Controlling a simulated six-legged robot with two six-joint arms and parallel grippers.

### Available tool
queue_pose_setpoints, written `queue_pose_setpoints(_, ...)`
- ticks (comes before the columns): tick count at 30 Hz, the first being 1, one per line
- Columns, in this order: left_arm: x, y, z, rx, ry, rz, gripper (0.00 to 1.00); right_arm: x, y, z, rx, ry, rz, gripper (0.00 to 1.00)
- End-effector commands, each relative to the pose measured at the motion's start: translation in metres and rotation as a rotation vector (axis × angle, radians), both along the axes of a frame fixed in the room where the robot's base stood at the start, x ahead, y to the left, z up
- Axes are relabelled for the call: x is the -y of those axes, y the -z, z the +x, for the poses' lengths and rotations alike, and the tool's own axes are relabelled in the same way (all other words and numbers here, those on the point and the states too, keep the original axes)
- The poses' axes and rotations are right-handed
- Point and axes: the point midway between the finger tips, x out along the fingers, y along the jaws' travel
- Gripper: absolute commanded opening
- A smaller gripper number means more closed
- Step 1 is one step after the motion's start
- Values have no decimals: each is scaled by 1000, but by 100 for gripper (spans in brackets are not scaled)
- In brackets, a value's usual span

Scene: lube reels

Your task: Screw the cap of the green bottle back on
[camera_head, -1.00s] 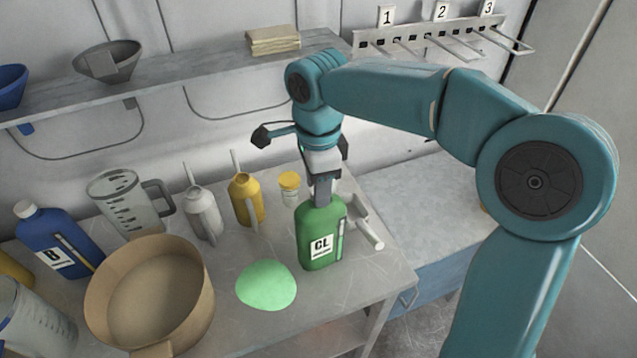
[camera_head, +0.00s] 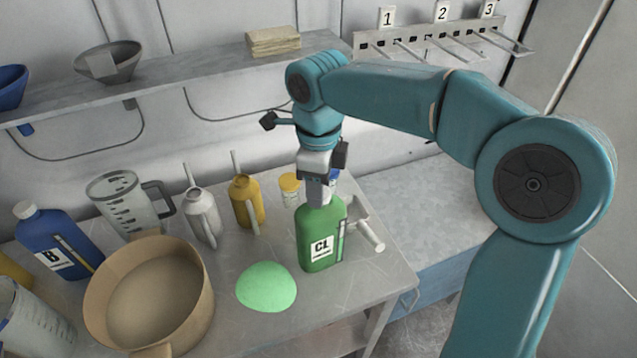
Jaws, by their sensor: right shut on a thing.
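My right gripper (camera_head: 318,200) points straight down over the bottle's neck. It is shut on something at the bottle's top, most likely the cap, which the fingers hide. I cannot tell whether the cap sits fully on the neck. My left gripper is out of view.
A light green dome (camera_head: 267,286) lies left of the bottle. A tan pot (camera_head: 196,318), a blue bottle (camera_head: 57,240), a clear jug (camera_head: 127,208), a grey oil can (camera_head: 203,217) and a yellow one (camera_head: 246,203) stand further left. A small jar (camera_head: 289,188) stands behind the bottle.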

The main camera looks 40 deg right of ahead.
Motion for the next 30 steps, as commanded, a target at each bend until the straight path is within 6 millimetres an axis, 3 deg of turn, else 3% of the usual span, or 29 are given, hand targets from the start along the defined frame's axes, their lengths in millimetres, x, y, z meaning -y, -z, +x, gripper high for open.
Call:
queue_pose_setpoints(9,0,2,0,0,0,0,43,0,1,0,-1,211,1,12)
queue_pose_setpoints(14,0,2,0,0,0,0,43,0,0,0,-1,213,1,12)
queue_pose_setpoints(15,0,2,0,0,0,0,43,0,0,0,-1,213,1,53)
queue_pose_setpoints(17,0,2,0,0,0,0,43,0,0,0,-1,213,1,70)
queue_pose_setpoints(23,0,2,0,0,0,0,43,0,0,0,-1,212,1,70)
queue_pose_setpoints(25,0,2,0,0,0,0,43,0,0,0,0,212,0,87)
queue_pose_setpoints(30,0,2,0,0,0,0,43,0,0,0,0,211,0,87)
